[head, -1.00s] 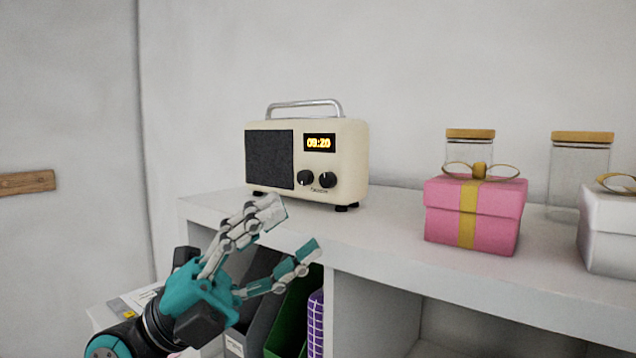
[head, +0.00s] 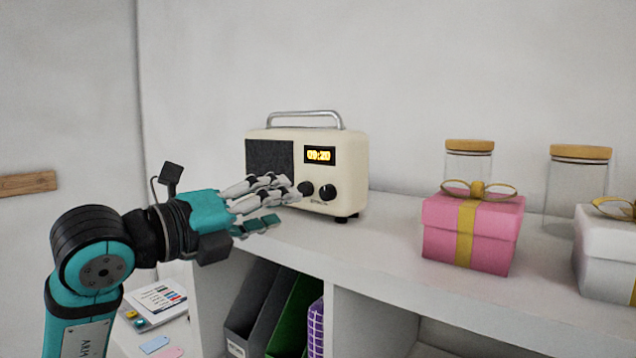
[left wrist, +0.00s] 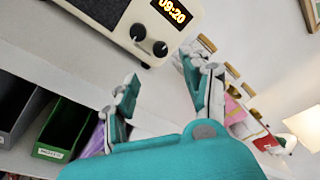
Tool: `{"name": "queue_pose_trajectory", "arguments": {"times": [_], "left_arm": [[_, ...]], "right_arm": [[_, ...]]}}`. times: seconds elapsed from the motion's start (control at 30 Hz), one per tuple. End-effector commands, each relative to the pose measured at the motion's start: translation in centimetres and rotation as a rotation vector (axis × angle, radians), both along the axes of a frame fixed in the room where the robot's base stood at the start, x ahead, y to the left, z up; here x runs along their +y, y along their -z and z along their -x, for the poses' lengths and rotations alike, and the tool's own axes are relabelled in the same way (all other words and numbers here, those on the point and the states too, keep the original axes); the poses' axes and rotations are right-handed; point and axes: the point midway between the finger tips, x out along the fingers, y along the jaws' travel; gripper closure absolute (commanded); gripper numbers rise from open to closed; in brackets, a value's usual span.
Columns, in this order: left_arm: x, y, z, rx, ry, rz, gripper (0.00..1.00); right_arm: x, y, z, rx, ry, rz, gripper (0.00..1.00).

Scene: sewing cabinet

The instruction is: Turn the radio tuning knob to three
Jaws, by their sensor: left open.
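The cream radio (head: 350,165) stands on the cabinet top with a dark speaker grille, a lit display reading 09:20 and a silver handle. Two black knobs sit low on its front: a left knob (head: 305,188) and a right knob (head: 327,192). Both knobs also show in the left wrist view, the left one (left wrist: 138,32) and the right one (left wrist: 160,48). My left gripper (head: 284,205) is open and empty in front of the radio, its upper fingertips overlapping the radio's lower front near the left knob. Contact cannot be told. My right gripper is out of view.
A pink gift box (head: 440,230) and a white gift box (head: 600,255) stand to the right on the cabinet top (head: 385,235). Two lidded glass jars (head: 467,165) (head: 578,185) stand behind them. File holders (head: 250,310) fill the shelf below. The top between radio and pink box is clear.

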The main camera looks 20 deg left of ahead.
Motion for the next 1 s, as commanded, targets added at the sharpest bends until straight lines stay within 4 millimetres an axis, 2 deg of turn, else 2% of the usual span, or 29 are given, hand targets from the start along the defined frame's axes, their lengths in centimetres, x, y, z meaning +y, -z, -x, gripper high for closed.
{"name": "queue_pose_trajectory", "arguments": {"times": [0.03, 0.2, 0.43, 0.6, 0.87, 1.0], "left_arm": [[-0.7, -0.4, -1.0, 0.005, 0.004, 0.0, 0.51], [-2.2, -0.4, -4.2, 0.004, 0.004, 0.0, 0.51], [-3.7, -0.2, -7.3, 0.001, 0.002, 0.0, 0.51], [-4.2, 0.0, -8.2, 0.001, 0.002, -0.001, 0.51], [-4.2, 0.1, -8.2, -0.001, 0.001, -0.002, 0.51], [-4.2, 0.1, -8.2, -0.001, 0.001, -0.001, 0.68]], "right_arm": [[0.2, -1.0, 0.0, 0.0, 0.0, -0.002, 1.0], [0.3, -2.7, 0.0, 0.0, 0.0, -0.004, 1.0], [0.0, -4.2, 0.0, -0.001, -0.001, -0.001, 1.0], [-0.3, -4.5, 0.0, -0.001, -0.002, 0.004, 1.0], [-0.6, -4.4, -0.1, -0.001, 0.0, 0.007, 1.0], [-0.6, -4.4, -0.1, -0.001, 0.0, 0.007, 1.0]]}}
